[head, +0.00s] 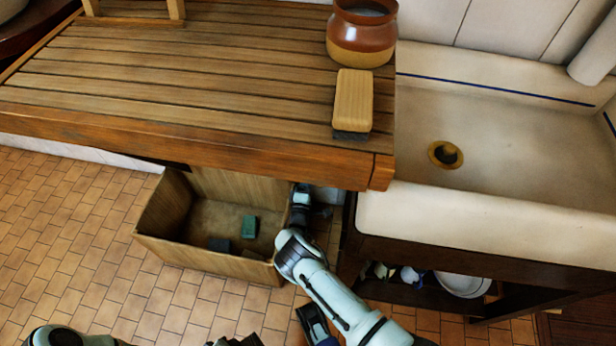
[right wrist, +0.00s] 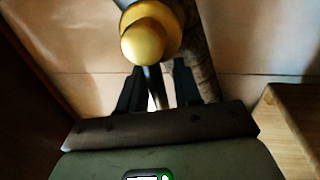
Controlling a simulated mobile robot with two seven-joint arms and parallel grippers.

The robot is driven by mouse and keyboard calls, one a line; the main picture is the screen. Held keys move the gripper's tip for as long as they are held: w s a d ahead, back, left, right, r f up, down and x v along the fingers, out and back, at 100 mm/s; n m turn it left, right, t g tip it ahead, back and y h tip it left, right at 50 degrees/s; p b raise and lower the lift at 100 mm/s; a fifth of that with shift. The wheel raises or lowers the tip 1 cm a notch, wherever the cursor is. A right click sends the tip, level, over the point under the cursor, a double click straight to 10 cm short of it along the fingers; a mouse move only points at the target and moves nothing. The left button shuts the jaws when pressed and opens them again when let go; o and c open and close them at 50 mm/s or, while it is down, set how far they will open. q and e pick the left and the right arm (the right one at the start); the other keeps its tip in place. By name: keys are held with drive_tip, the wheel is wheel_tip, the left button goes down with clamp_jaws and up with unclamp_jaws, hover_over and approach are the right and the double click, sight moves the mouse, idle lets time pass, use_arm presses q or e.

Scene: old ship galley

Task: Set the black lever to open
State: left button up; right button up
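In the right wrist view a brass fitting (right wrist: 150,35) with a round knob-like front sits on a pipe by the wall. A narrow dark bar (right wrist: 153,80), which looks like the black lever, runs down from it between the fingers of my right gripper (right wrist: 157,85). The fingers are apart, one on each side of the bar, with gaps showing. The bar's lower end and any markings are not visible. In the head view my right arm reaches under the counter edge, which hides the fitting and lever. A dark part at the bottom edge seems to be my left gripper (head: 236,341), mostly cut off.
A slatted wooden counter (head: 190,75) overhangs the right hand. A wooden box (head: 207,263) with small blocks stands on the tiled floor left of it. A sink (head: 520,150) is at right above a shelf with dishes. A brush (head: 353,100) and jar (head: 362,32) stand on the counter.

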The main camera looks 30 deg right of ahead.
idle(0.3)
use_arm(q)
drive_tip(key=shift+g+h, duration=0.4)
drive_tip(key=shift+g, duration=0.3)
drive_tip(key=s+r+p, duration=0.1)
drive_tip(key=s+d+r+p, duration=0.1)
drive_tip(key=s+d+r, duration=0.1)
drive_tip(key=s, duration=0.1)
drive_tip(key=shift+s+r+p, duration=0.1)
drive_tip(key=shift+r+p, duration=0.05)
drive_tip(key=shift+p, duration=0.25)
use_arm(e)
drive_tip(key=v, duration=1.3)
drive_tip(key=shift+s, duration=0.15)
drive_tip(key=shift+a, duration=0.1)
